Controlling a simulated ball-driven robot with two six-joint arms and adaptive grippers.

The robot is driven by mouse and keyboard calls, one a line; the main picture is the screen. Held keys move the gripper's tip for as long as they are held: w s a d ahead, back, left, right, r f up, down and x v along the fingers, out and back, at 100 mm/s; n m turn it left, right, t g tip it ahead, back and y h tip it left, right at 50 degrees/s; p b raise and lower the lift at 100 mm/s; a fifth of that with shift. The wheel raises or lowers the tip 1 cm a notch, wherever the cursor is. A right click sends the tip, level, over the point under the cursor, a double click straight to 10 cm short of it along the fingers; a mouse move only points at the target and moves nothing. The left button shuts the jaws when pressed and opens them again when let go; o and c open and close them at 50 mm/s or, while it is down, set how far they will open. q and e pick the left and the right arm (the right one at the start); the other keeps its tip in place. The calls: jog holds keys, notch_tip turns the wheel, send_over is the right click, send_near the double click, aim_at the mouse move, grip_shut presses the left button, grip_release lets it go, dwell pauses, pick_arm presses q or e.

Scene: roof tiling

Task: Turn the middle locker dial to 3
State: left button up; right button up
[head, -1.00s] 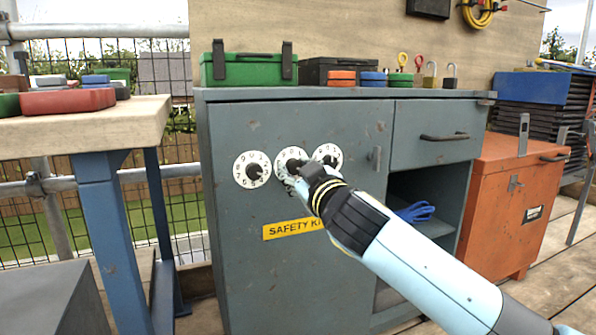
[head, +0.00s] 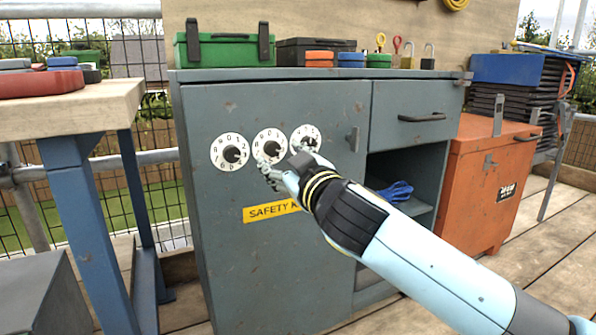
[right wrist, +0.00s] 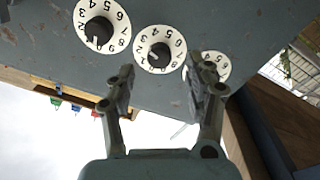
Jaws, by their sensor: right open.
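Three white numbered dials with black knobs sit in a row on a grey cabinet door (head: 300,235): the left dial (head: 217,151), the middle dial (head: 260,144) and the right dial (head: 313,132). My right gripper (head: 287,160) is open in front of the middle dial and hides its lower part. In the right wrist view, upside down, the middle dial (right wrist: 174,41) lies just beyond and between the open fingers (right wrist: 159,82), with nothing held. I cannot read the middle pointer's number for sure. My left gripper is not in view.
A yellow safety label (head: 268,212) is below the dials. Green (head: 225,50) and dark (head: 300,48) boxes stand on the cabinet. A workbench (head: 80,110) is at left, an orange chest (head: 490,190) at right.

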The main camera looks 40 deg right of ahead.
jog(key=v, duration=0.8)
